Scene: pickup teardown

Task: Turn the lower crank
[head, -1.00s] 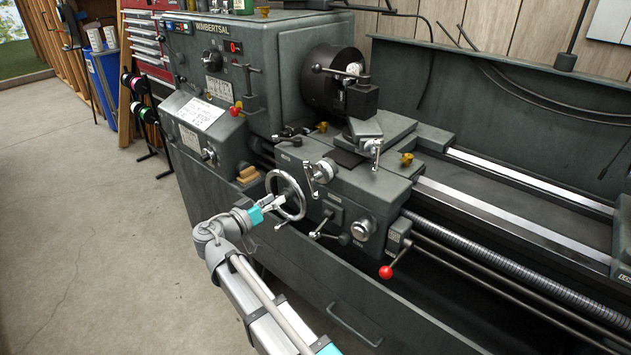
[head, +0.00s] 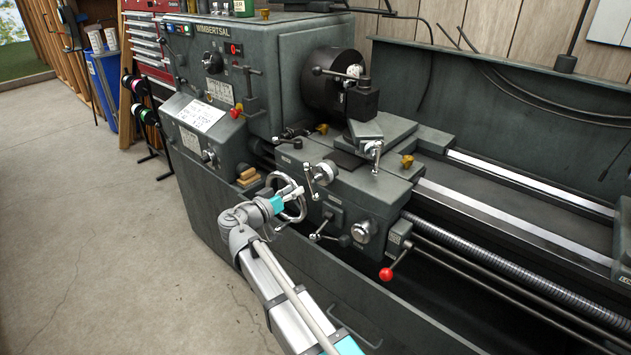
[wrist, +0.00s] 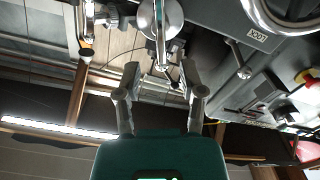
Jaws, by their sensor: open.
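The lower crank (head: 310,181) is a chrome bar with a handle beside a round silver dial (head: 326,172), on the front of the lathe carriage. My gripper (head: 297,191) is just left of it, in front of the large chrome handwheel (head: 270,193), which it partly hides. In the wrist view my gripper (wrist: 160,82) is open, with nothing clearly held between the fingers. A round chrome part (wrist: 158,18) shows beyond the fingertips. A second, higher crank (head: 375,154) sits on the slide to the right.
A red-knobbed lever (head: 387,273) and a small lever (head: 320,234) stick out from the carriage front, below and right of my gripper. The lathe's chuck (head: 325,82) is behind. The concrete floor (head: 80,220) at left is clear.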

